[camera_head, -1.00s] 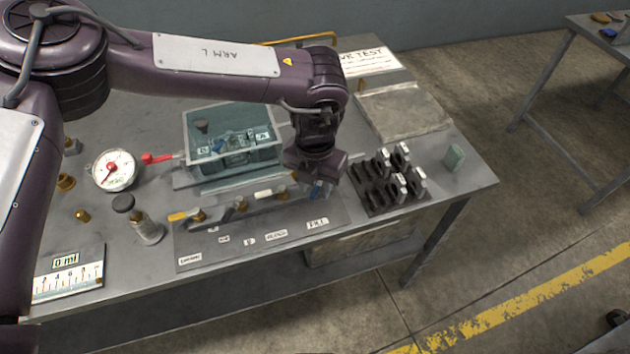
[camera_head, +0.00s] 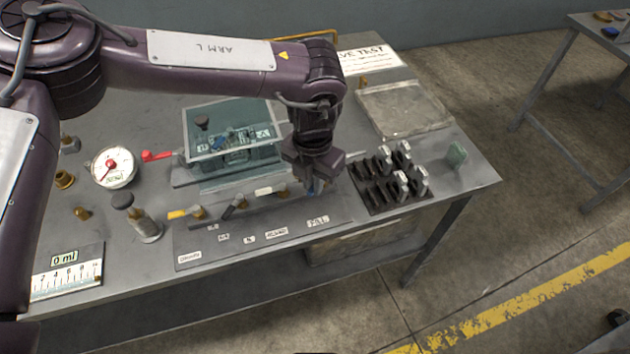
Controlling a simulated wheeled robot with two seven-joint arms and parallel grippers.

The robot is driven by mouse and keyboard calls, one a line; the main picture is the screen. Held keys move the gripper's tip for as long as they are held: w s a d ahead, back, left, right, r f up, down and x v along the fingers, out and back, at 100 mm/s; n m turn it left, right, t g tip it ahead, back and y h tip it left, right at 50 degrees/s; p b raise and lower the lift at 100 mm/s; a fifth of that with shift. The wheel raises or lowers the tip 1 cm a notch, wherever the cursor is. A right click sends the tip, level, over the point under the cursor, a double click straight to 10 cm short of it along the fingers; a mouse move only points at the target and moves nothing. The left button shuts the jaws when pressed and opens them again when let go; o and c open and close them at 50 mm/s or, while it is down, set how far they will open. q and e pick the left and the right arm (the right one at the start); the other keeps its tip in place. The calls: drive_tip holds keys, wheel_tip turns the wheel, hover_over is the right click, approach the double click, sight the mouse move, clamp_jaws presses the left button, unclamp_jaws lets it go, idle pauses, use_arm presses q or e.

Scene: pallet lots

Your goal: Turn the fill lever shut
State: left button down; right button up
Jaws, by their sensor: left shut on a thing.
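The fill lever (camera_head: 316,187) is blue and sits at the right end of the valve row, behind the FILL label (camera_head: 318,221). Only a small part of it shows below my left gripper (camera_head: 315,183). My left gripper is shut on the fill lever, and its fingers mostly hide the handle, so its exact angle is hard to tell. My right gripper is out of view.
Other levers, yellow (camera_head: 182,213), black (camera_head: 233,208) and white (camera_head: 268,190), stand left along the labelled plate (camera_head: 210,252). A clear tank (camera_head: 195,150) stands behind. A rack of dark clips (camera_head: 370,195) is close right. A gauge (camera_head: 113,167) and red lever (camera_head: 155,156) are left.

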use_arm(q)
drive_tip(key=m, duration=0.1)
drive_tip(key=w+a+m+b, duration=0.1)
drive_tip(key=m, duration=0.1)
drive_tip(key=shift+w+a+r+m+b, duration=0.1)
drive_tip(key=shift+w+m, duration=0.1)
drive_tip(key=shift+m, duration=0.6)
drive_tip(key=shift+w+a+f+m+b, duration=0.15)
drive_tip(key=shift+w+m, duration=0.1)
drive_tip(key=shift+m, duration=0.55)
drive_tip(key=shift+w+a+r+m+b, duration=0.1)
drive_tip(key=shift+w+r+m, duration=0.1)
drive_tip(key=shift+m, duration=0.6)
drive_tip(key=c, duration=1.5)
unclamp_jaws()
drive_tip(key=shift+o, duration=0.2)
drive_tip(key=shift+s, duration=0.15)
